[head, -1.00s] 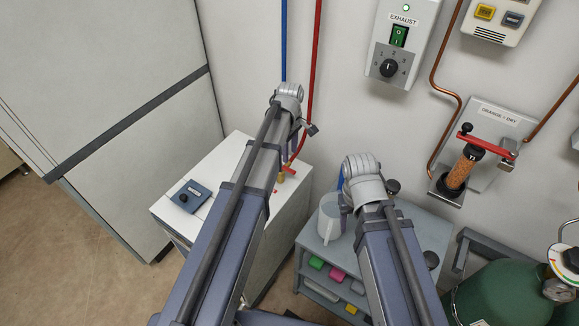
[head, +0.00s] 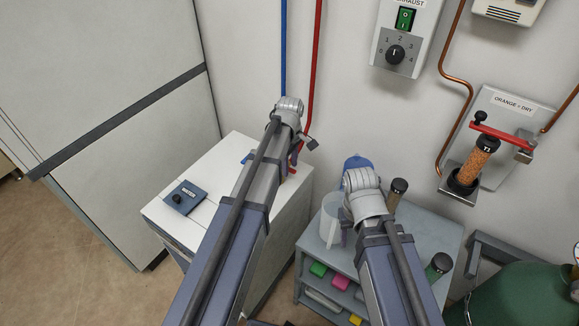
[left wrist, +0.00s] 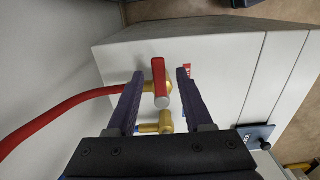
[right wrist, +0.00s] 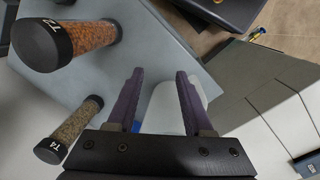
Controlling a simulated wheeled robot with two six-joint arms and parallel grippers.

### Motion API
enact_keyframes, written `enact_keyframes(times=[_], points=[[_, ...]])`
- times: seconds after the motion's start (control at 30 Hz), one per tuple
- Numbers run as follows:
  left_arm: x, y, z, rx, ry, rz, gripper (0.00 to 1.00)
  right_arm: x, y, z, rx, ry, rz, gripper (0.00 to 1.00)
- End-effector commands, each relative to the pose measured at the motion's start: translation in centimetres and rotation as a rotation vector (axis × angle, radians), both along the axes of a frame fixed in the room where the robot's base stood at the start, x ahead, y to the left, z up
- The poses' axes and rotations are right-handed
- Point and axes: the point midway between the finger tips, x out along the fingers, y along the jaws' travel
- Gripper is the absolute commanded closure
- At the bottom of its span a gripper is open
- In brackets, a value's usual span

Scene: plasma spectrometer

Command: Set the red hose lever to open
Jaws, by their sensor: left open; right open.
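The red hose lever (left wrist: 159,78) shows in the left wrist view on a brass valve (left wrist: 150,88) at the end of the red hose (left wrist: 62,105). The lever points up and down in that picture, crosswise to the hose. My left gripper (left wrist: 160,73) is open, with one finger on each side of the lever; I cannot tell whether either touches it. In the head view my left arm mostly hides the valve and the left gripper (head: 296,152). My right gripper (right wrist: 160,72) is open and empty above the grey cart (head: 312,238).
The valve is on a white cabinet (head: 160,213) with a blue control box (head: 187,197). A pale jug (head: 331,222) and cylinders labelled T2 (right wrist: 85,45) and T4 (right wrist: 75,125) are near my right gripper. A green gas tank (head: 520,295) stands right.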

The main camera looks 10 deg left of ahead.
Motion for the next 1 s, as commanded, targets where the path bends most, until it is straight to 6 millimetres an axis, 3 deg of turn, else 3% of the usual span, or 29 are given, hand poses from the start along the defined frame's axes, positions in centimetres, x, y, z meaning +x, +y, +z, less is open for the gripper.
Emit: enact_keyframes(times=[0.07, 0.5, 1.0], points=[[0.0, 0.0, 0.03, 0.0, 0.0, 0.0, 0.5, 0.0, 0.0, 0.03, 0.0, 0.0, 0.0, 0.49], [-0.01, 0.0, 0.03, 0.0, 0.0, 0.0, 0.99, 0.0, 0.0, 0.03, 0.0, 0.0, 0.0, 0.49], [-0.13, 0.05, 0.02, 0.0, 0.001, -0.011, 1.0, 0.0, 0.0, 0.02, 0.0, 0.0, 0.0, 0.49]])
